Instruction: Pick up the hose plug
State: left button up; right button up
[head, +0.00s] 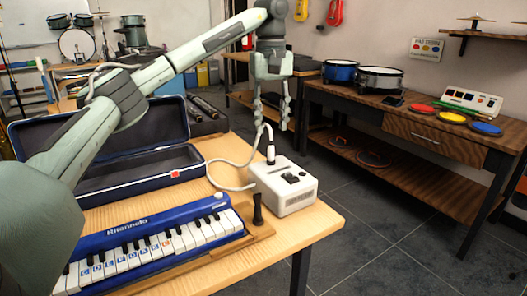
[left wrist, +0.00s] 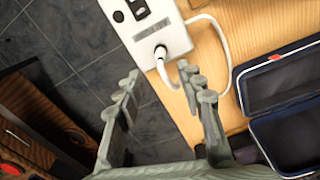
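In the left wrist view the plug (left wrist: 160,53) shows at the end of the white box (left wrist: 172,35), with the hose (left wrist: 222,65) looping to the right. My left gripper (head: 271,112) points down above the plug, apart from it. My right gripper is not in view.
A blue keyboard instrument (head: 150,240) lies at the table's front, with a small black upright piece (head: 257,212) beside the box. An open dark blue case (head: 140,176) lies behind. A side table (head: 400,125) with drums and coloured discs stands right, across open floor.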

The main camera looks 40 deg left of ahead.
aim_at(271, 149)
pick_arm(q)
jog(key=f, duration=0.7)
jog(key=shift+s+d+f, duration=0.15)
jog(key=shift+s+f, duration=0.1)
jog(key=shift+f, duration=0.05)
grip_shut()
